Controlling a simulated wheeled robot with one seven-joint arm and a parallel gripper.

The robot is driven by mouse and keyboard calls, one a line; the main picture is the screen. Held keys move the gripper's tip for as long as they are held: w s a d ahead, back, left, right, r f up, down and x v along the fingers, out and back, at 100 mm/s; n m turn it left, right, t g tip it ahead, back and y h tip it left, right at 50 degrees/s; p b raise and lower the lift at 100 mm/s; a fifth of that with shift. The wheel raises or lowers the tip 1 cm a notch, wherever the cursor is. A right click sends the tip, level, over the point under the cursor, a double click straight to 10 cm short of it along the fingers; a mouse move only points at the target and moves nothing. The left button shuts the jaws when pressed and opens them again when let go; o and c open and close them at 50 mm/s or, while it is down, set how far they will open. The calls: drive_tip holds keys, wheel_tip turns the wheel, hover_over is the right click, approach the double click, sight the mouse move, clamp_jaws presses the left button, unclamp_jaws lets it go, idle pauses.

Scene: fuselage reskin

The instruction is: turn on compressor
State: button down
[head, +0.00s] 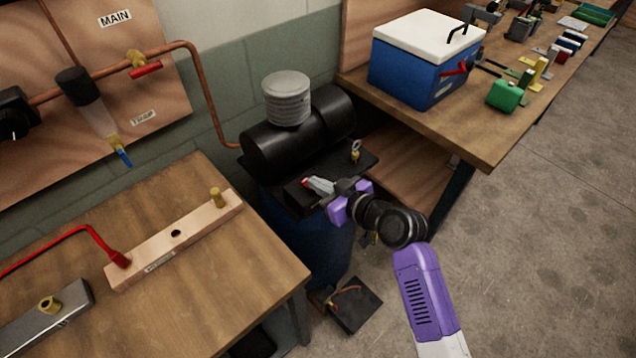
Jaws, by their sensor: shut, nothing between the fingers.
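The compressor (268,148) stands between the two benches. It has a black horizontal cylinder, a ribbed grey cap (287,98) on top and a dark blue tank (305,240) below. A small red part (305,182) shows on the black box at its front. My gripper (312,185) is shut with nothing held. Its fingertips are at this red part, and I cannot tell whether they touch it. The fingers and wrist hide part of the black box. A small brass fitting (355,152) sits on the plate behind my gripper.
A wooden bench (215,290) at left carries a wooden block with fittings (160,250). The right bench (490,140) holds a blue cooler (412,75) and tools. A pipe board (95,60) labelled MAIN is on the wall. A small dark box (355,308) lies on the floor. Floor at right is clear.

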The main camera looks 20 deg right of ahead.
drive_tip(key=shift+f, duration=0.1)
drive_tip(key=shift+s+f+b, duration=0.1)
drive_tip(key=shift+f+b, duration=0.35)
drive_tip(key=shift+b, duration=0.2)
drive_tip(key=shift+r, duration=0.2)
drive_tip(key=shift+p, duration=0.3)
drive_tip(key=shift+r+p, duration=0.5)
drive_tip(key=shift+r, duration=0.3)
